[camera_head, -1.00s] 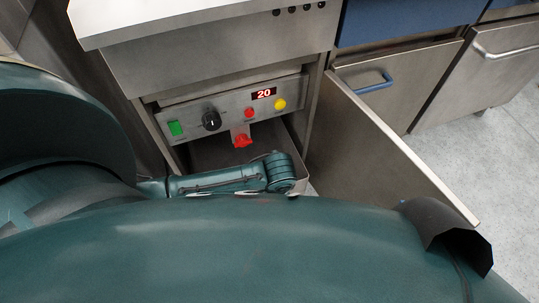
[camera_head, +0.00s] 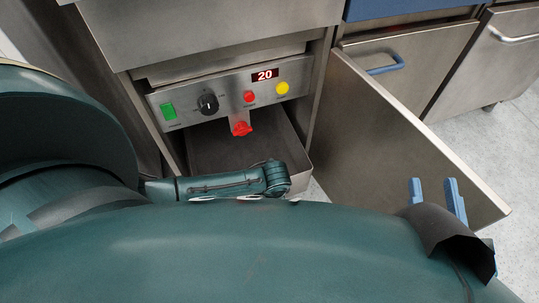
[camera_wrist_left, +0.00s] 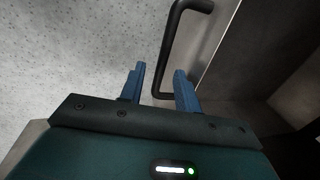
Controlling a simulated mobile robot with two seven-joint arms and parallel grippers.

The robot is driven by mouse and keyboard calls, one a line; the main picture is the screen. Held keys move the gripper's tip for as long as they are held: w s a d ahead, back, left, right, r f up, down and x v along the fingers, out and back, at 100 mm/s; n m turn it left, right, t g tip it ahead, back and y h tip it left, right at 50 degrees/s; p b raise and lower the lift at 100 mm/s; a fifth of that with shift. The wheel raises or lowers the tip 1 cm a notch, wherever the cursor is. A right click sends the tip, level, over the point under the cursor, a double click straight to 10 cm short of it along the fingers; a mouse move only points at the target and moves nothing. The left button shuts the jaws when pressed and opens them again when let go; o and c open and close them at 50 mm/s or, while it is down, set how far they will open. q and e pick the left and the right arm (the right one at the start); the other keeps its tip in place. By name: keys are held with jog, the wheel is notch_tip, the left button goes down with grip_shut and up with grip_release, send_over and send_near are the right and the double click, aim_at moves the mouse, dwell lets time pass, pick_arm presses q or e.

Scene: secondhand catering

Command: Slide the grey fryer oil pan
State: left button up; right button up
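The grey fryer oil pan (camera_head: 222,150) is an open metal box under the fryer's control panel. It sticks partly out of the cabinet, and my left arm hides its front. In the left wrist view, a dark handle (camera_wrist_left: 170,50) stands on a grey metal face. My left gripper (camera_wrist_left: 159,70) is open there, its blue fingers on either side of the handle's lower part, with a visible gap. My right gripper (camera_head: 436,188) is open and empty in front of the cabinet door.
The open cabinet door (camera_head: 400,135) stands to the right of the pan. The control panel (camera_head: 230,93) and a red valve knob (camera_head: 241,129) are above the pan. Steel cupboards (camera_head: 430,65) stand further right. Speckled floor (camera_head: 500,150) is clear at the right.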

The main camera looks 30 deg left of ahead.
pick_arm(q)
grip_shut()
dwell(0.3)
dwell(0.3)
